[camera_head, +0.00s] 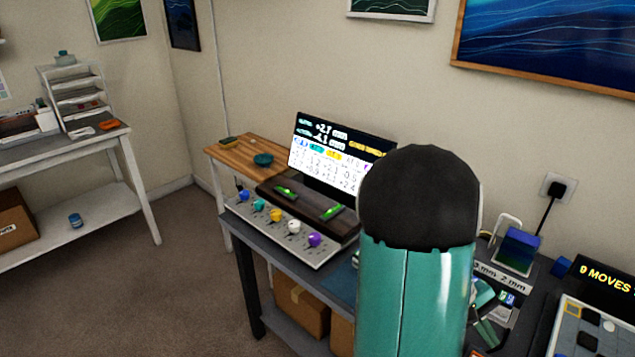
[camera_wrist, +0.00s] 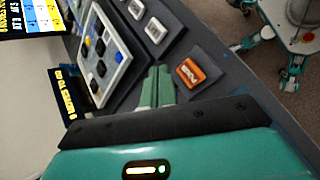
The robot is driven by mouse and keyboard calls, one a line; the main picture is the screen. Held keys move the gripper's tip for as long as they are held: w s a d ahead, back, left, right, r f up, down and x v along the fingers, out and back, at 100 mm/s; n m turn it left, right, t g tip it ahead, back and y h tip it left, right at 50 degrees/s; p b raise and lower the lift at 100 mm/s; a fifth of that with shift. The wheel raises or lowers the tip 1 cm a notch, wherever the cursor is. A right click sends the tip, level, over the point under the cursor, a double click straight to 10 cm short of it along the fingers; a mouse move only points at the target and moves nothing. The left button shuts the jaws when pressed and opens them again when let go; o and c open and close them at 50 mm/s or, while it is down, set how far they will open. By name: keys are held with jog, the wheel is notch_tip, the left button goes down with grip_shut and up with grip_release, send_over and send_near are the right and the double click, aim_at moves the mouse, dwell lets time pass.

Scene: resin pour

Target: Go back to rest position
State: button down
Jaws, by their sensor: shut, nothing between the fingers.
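My gripper (camera_wrist: 157,80) shows in the wrist view as two green fingers side by side, closed together with nothing between them. They are above the dark table, beside an orange button (camera_wrist: 190,72). In the head view part of my gripper (camera_head: 487,330) shows at the lower right, partly hidden by my large teal and black arm link. That link also hides the middle of the workbench.
A tile board (camera_head: 590,325) and a "MOVES" display (camera_head: 605,278) are at the right. A monitor (camera_head: 340,145) and a panel of coloured knobs (camera_head: 275,225) stand left of my arm. A white shelf table (camera_head: 90,150) is far left; the floor between is clear.

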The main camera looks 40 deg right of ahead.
jog(key=shift+w, duration=0.1)
jog(key=w+a+r+n+t, duration=0.1)
jog(key=w+a+r+t, duration=0.3)
jog(key=w+a, duration=0.4)
jog(key=w+a+r+n+t, duration=0.1)
jog(key=w+a+r+t, duration=0.3)
jog(key=w+a, duration=0.45)
jog(key=w+a+r+n+t+y, duration=0.1)
jog(key=a+r+t, duration=0.2)
jog(key=a, duration=0.8)
jog(key=w+a+r+n+t+y, duration=0.1)
jog(key=a+r+n+t, duration=0.1)
jog(key=a+r, duration=0.5)
jog(key=a+t, duration=0.1)
jog(key=a, duration=0.3)
jog(key=shift+a+y, duration=0.4)
jog(key=shift+d, duration=0.15)
